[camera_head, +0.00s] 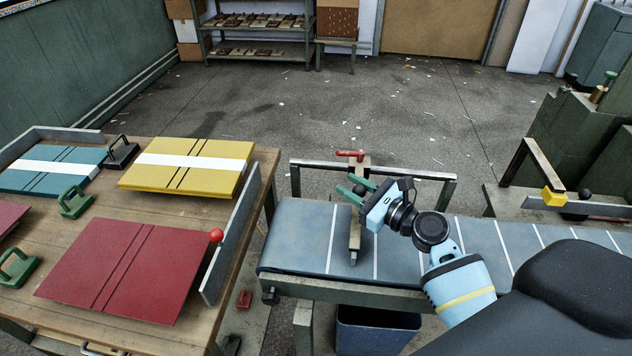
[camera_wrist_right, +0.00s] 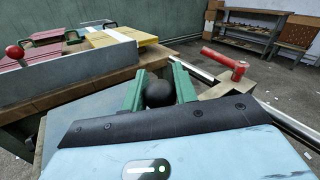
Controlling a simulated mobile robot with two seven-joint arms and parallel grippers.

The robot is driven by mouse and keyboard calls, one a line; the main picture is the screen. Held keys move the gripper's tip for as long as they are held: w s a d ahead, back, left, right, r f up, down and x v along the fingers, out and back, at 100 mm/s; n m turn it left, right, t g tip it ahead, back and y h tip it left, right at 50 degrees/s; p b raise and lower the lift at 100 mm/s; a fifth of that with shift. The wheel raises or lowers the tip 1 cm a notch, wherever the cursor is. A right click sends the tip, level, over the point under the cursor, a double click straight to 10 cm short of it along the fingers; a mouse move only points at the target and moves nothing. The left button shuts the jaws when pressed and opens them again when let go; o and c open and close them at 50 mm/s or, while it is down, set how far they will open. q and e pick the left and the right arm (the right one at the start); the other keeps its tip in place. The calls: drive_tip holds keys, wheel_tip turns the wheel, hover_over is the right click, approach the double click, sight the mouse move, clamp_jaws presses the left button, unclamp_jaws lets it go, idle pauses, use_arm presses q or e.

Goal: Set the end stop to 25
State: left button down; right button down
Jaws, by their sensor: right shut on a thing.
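The end stop (camera_head: 355,238) is a pale bar lying across the blue-grey belt, near its left end. A red clamp lever (camera_head: 350,154) sits at its far end by the rail; it also shows in the wrist view (camera_wrist_right: 225,63). My right gripper (camera_head: 351,191) is at the stop, its green fingers shut on a black ball knob (camera_wrist_right: 160,94), one finger on each side. The knob is hidden in the head view. I cannot read any scale or the number 25. My left gripper is not in view.
A wooden table (camera_head: 150,150) at left carries red, yellow and teal boards, green handles and a grey fence (camera_head: 232,235) with a red knob. White lines cross the belt (camera_head: 300,240). At right stands a machine with a yellow block (camera_head: 553,196). A dark bin (camera_head: 375,332) is below.

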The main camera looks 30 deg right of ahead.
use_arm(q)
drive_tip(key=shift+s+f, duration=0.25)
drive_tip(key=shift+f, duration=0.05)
use_arm(e)
drive_tip(key=s+d, duration=0.1)
drive_tip(key=d, duration=0.1)
drive_tip(key=s+d, duration=0.4)
drive_tip(key=d, duration=0.1)
drive_tip(key=shift+d, duration=0.1)
drive_tip(key=c, duration=1.1)
unclamp_jaws()
drive_tip(key=shift+w, duration=0.1)
drive_tip(key=b+v, duration=0.1)
drive_tip(key=v, duration=0.5)
drive_tip(key=shift+s+f, duration=0.15)
drive_tip(key=shift+s, duration=0.05)
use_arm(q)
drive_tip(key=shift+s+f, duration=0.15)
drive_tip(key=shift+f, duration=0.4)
use_arm(e)
drive_tip(key=shift+s+d, duration=0.3)
drive_tip(key=shift+s, duration=0.35)
